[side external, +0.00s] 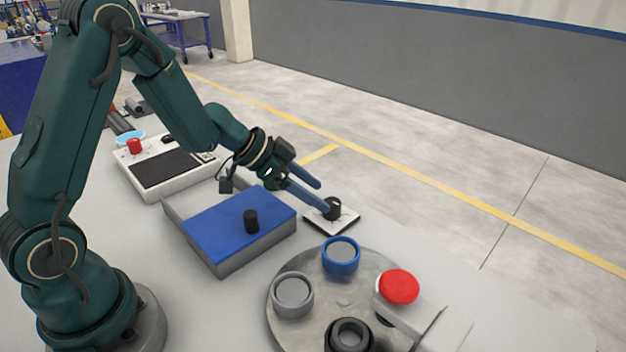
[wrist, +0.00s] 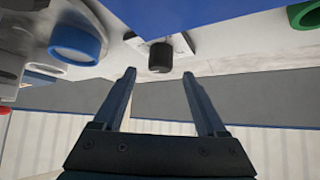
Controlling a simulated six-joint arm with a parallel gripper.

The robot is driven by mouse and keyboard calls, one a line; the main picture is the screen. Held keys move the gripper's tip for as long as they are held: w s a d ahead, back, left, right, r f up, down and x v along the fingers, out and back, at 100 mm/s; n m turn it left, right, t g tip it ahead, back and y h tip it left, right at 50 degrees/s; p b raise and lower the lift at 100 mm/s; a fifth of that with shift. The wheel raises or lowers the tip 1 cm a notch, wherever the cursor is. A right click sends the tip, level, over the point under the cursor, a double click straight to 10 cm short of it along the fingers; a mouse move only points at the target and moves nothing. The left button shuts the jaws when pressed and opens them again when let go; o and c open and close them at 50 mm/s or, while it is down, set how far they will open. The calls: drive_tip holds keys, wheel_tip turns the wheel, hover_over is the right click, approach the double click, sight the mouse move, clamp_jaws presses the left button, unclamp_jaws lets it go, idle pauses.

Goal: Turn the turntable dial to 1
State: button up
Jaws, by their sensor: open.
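The dial is a small black knob (side external: 333,208) on a square white plate (side external: 326,222) with dark markings, on the table. In the wrist view the black knob (wrist: 161,57) shows beyond the fingertips, roughly centred between them. My gripper (side external: 314,196) is open and empty, its fingers reaching down close to the knob. In the wrist view my gripper (wrist: 160,75) has its two fingers spread apart. Whether a finger touches the knob cannot be told. The dial's setting is too small to read. The round grey turntable (side external: 345,300) stands in front of the dial.
The turntable carries a blue ring (side external: 341,255), a grey ring (side external: 293,294) and a black ring (side external: 350,335). A red button (side external: 399,287) stands at its right. A blue-topped box (side external: 235,222) with a black knob lies left of the dial. A white console (side external: 165,165) sits further back.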

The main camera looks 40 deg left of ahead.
sight(328, 202)
wheel_tip(328, 202, up, 5)
wheel_tip(328, 202, down, 5)
drive_tip(key=m, duration=3.6)
drive_tip(key=shift+x, duration=2.55)
